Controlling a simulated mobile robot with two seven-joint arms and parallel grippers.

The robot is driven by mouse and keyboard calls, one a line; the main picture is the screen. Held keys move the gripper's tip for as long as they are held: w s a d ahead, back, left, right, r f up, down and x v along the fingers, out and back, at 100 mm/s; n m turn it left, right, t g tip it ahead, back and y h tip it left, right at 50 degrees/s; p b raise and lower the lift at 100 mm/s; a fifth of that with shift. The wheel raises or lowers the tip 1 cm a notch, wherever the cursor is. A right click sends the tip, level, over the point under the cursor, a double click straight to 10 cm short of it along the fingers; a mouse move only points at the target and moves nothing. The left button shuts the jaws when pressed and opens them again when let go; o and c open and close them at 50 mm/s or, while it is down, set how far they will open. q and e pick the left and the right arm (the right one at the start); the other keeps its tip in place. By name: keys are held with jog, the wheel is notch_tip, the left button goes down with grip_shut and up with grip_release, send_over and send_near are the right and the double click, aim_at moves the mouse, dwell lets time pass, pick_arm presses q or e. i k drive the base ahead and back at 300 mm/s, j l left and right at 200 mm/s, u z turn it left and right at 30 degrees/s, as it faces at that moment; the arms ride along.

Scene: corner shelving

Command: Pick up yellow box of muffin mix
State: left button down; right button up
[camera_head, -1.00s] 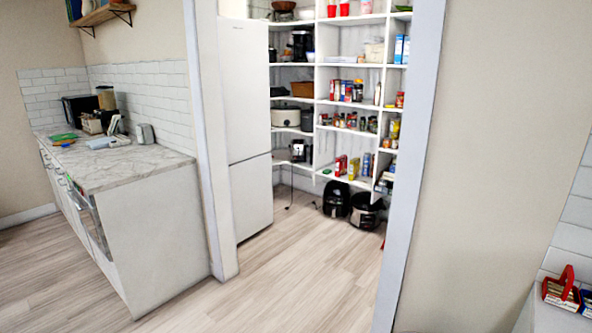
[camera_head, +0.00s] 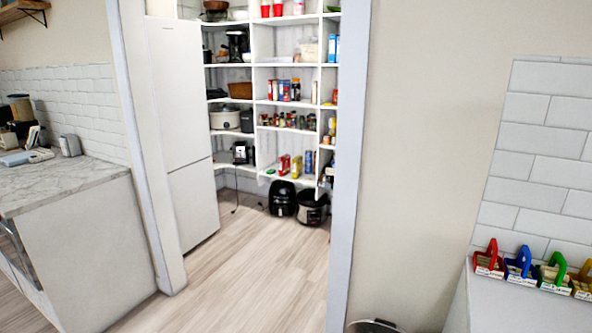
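A small yellow box (camera_head: 297,166) stands on a low shelf of the white corner shelving (camera_head: 251,75), inside the pantry beyond the doorway. It is too small to read, so I cannot tell if it is the muffin mix. A red and yellow box (camera_head: 284,164) stands to its left and a blue can or box (camera_head: 309,160) to its right. Neither of my grippers is in view.
The doorway's right post (camera_head: 346,180) and a white fridge (camera_head: 182,130) flank the way in. The wooden floor (camera_head: 255,270) between is clear. A black air fryer (camera_head: 282,198) and a cooker (camera_head: 313,208) stand under the shelves. A counter (camera_head: 75,190) is at left.

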aim_at(297, 162)
jog(key=i+j, duration=0.15)
jog(key=j, duration=0.2)
jog(key=i+j, duration=0.2)
jog(key=j, duration=0.2)
jog(key=i+j+u, duration=0.45)
jog(key=i+j, duration=0.25)
jog(key=i+z, duration=0.1)
jog(key=i, duration=0.35)
jog(key=i+j, duration=0.2)
jog(key=i, duration=0.25)
jog(key=i+j+z, duration=0.15)
jog(key=i, duration=0.3)
jog(key=i+z, duration=0.35)
jog(key=i, duration=0.3)
jog(key=i+z, duration=0.3)
jog(key=i, duration=0.35)
jog(key=i+l+z, duration=0.15)
jog(key=i, duration=0.9)
jog(key=i+j+z, duration=0.1)
jog(key=i, duration=0.95)
jog(key=i+j+z, duration=0.15)
jog(key=i, duration=0.9)
